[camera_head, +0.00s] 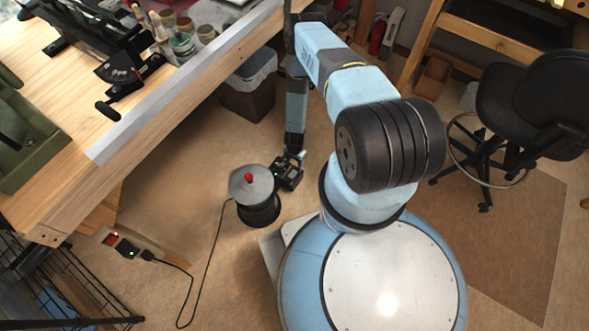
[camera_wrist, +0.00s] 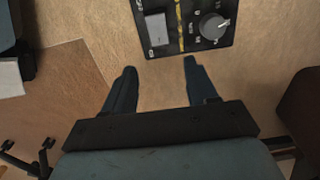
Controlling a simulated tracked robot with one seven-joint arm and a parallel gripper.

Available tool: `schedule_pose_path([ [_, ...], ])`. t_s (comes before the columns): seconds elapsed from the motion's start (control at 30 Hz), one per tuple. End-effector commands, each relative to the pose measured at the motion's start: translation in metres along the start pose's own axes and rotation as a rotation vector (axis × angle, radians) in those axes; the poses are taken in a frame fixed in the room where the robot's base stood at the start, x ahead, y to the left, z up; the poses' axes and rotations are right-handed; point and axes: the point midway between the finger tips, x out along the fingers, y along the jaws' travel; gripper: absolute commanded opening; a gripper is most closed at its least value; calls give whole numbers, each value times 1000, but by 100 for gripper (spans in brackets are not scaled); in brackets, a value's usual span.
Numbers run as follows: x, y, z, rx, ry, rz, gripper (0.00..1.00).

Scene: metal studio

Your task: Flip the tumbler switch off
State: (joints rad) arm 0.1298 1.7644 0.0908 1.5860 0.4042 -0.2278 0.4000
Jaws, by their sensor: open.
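A power strip (camera_head: 134,245) lies at the lower left of the head view, with a red-lit rocker, a green-lit part and a black plug. I cannot tell for sure that its rocker is the tumbler switch. My gripper (camera_wrist: 158,72) is open and empty in the wrist view, fingers apart over the floor. In the head view the arm reaches down to a dark area at the middle, and its fingers are hard to make out. Beyond the fingertips in the wrist view is a black panel (camera_wrist: 157,54) with a round dial (camera_wrist: 213,26) and a grey rectangle.
A dark round stool-like device (camera_head: 258,207) with a red knob (camera_head: 249,177) stands left of my arm. A cable (camera_head: 208,262) runs from near it to the strip. A workbench (camera_head: 60,188) is left; a bin (camera_head: 248,90) and chair (camera_head: 540,100) stand behind and right.

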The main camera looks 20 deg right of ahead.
Motion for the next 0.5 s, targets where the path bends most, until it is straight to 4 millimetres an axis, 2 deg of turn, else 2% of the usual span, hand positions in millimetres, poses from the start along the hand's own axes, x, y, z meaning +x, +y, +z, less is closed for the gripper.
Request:
schedule_pose_path([
  [0.2, 34, 0, 2, -4, -1, 1, 57],
  [0.5, 74, 0, 1, -2, 1, 1, 57],
])
